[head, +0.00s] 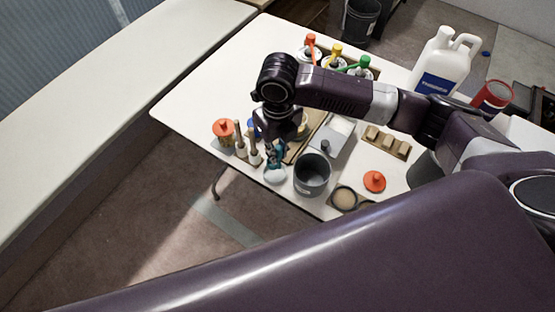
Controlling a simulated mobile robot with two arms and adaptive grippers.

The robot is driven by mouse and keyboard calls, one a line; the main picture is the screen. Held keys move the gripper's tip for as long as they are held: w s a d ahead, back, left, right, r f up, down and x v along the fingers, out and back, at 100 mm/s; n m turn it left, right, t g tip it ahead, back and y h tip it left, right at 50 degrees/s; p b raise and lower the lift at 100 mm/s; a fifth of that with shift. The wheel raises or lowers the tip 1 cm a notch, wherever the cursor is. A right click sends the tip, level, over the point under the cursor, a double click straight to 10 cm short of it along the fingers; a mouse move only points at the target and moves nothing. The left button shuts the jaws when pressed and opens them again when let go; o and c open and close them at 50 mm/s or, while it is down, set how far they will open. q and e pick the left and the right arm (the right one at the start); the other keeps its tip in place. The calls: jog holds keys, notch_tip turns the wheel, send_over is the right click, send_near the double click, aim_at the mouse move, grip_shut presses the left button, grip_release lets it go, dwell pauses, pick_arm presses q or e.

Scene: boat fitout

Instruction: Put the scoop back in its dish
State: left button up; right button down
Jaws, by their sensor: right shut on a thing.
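My right gripper (277,145) hangs at the front left part of the white table, pointing down. It is shut on what looks like the scoop, whose pale rounded end (274,175) shows just below the fingers, near the table's front edge. The grip itself is dark and small, so its detail is unclear. A round dark dish (343,198) with beige contents sits at the front edge, right of the grey pot; I cannot tell for sure that it is the scoop's dish. My left gripper is not in view.
A dark grey pot (312,174) stands between the gripper and the dish. Upright wooden-handled tools (254,150) and an orange-topped jar (223,130) are close on the left. An orange lid (374,181) and a wooden block rack (386,142) lie right. A white jug (443,62) stands behind.

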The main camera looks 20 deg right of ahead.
aim_at(270, 165)
jog(key=shift+f, duration=0.6)
notch_tip(270, 165, down, 3)
jog(key=shift+f, duration=0.2)
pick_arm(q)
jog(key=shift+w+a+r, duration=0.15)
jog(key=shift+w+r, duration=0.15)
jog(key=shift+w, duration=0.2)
pick_arm(e)
jog(key=shift+f, duration=0.3)
jog(key=shift+f, duration=0.2)
jog(key=c, duration=1.9)
grip_release()
jog(key=shift+c, duration=0.2)
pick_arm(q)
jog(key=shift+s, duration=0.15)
pick_arm(e)
jog(key=shift+r, duration=0.1)
